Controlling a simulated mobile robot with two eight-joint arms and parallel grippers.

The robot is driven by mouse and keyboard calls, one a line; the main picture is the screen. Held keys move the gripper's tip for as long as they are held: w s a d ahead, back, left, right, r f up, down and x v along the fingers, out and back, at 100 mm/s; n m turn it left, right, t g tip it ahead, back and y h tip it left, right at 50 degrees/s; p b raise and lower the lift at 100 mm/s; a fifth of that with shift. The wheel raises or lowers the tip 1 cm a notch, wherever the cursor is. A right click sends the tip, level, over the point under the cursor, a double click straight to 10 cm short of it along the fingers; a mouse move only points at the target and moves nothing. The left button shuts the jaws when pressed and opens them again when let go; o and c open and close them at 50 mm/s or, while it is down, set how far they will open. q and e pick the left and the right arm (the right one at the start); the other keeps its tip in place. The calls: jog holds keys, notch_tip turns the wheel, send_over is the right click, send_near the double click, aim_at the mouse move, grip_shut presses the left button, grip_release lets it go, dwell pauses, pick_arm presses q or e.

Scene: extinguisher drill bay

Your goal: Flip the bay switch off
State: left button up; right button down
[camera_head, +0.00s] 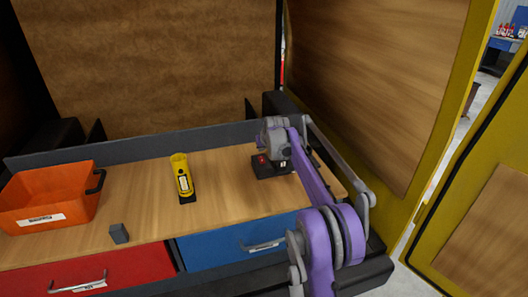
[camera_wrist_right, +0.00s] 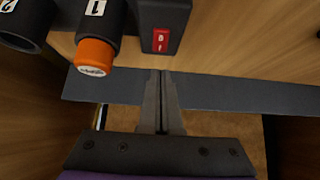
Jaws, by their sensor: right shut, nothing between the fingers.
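The bay switch is a small red rocker (camera_wrist_right: 162,40) with white marks, set in a dark box (camera_wrist_right: 170,12) in the right wrist view. I cannot tell which way the rocker is tipped. In the head view the dark box (camera_head: 268,172) sits on the right part of the wooden worktop, with a red patch on it (camera_head: 262,160). My right gripper (camera_wrist_right: 161,76) is shut and empty, its tips just below the rocker in the wrist view and apart from it in the picture. In the head view the right gripper (camera_head: 283,163) is at the box, partly hiding it. My left gripper is out of view.
An orange-capped socket (camera_wrist_right: 95,57) marked 1 and a dark one (camera_wrist_right: 25,28) marked 2 stand beside the switch. On the worktop (camera_head: 140,190) are an orange bin (camera_head: 50,185), a yellow flashlight-like item (camera_head: 183,178) and a grey block (camera_head: 119,234). Red and blue drawers lie below.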

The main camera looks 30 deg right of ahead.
jog(key=b+v, duration=0.1)
jog(key=v, duration=0.2)
jog(key=shift+s+f, duration=0.15)
jog(key=shift+s, duration=0.05)
jog(key=s+f+v, duration=0.1)
jog(key=v, duration=0.5)
jog(key=shift+s+a+r+b, duration=0.2)
jog(key=shift+a+r+b, duration=0.05)
jog(key=shift+r+b, duration=0.1)
jog(key=shift+s, duration=0.1)
